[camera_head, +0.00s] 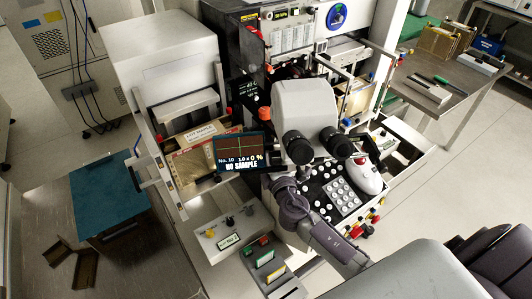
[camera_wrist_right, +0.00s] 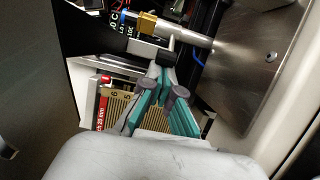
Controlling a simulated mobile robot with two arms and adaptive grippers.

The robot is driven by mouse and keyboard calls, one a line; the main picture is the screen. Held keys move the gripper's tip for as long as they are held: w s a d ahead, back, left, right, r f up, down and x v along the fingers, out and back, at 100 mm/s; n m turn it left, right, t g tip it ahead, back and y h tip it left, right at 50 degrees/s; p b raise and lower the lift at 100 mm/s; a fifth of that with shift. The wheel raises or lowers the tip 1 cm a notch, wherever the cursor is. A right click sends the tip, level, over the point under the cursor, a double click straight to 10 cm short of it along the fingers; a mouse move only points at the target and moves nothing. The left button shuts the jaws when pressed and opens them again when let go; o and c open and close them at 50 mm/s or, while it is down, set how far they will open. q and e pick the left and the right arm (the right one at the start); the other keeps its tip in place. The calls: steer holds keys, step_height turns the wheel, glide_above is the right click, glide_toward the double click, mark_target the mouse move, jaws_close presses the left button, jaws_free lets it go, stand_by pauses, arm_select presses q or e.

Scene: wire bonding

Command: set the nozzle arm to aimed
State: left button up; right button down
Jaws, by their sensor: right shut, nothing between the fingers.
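In the right wrist view, a silver rod with a brass block at its left end (camera_wrist_right: 178,31) runs across the top from a metal plate; it looks like the nozzle arm. A short thin stem and a black block (camera_wrist_right: 150,52) sit just below it. My right gripper (camera_wrist_right: 163,73), with teal and grey fingers, is shut and empty. Its tips are close under the black block; I cannot tell whether they touch. In the head view my right arm reaches in from the lower right to the machine, and its fingertips are hidden. I cannot make out the nozzle arm there. My left gripper is out of view.
The "NO SAMPLE" screen (camera_head: 240,153) and the microscope (camera_head: 305,110) stand close around my right arm. A keypad panel (camera_head: 340,192) lies to its right and a switch box (camera_head: 233,228) to its left. A ribbed tan part (camera_wrist_right: 120,106) lies below the fingers.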

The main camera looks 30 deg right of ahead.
steer(key=shift+s+d+f+n+y+b, duration=0.1)
steer(key=shift+s+d+n+y+b, duration=0.15)
steer(key=shift+n+y+b, duration=0.4)
steer(key=shift+s+d+r+n+y+b, duration=0.15)
steer(key=shift+d+n+y, duration=0.2)
steer(key=shift+y, duration=0.6)
steer(key=shift+s+d+f+n+y+b, duration=0.2)
steer(key=shift+n+y+b, duration=0.25)
steer(key=shift+y, duration=0.35)
steer(key=shift+s+d+n+g+y+b, duration=0.2)
steer(key=shift+d+n+y+b, duration=0.3)
steer(key=shift+n+y, duration=0.4)
steer(key=shift+s+d+n+g+y+b, duration=0.15)
steer(key=shift+d+n+y+b, duration=0.35)
steer(key=shift+y, duration=0.7)
steer(key=shift+d+b, duration=0.35)
steer(key=shift+d, duration=0.1)
steer(key=shift+w+d+r, duration=0.1)
steer(key=shift+d+r, duration=0.15)
steer(key=shift+d, duration=0.15)
steer(key=shift+s+d+f, duration=0.1)
steer(key=shift+s+f, duration=0.05)
steer(key=shift+s, duration=0.3)
steer(key=v, duration=1.1)
steer(key=shift+s, duration=0.1)
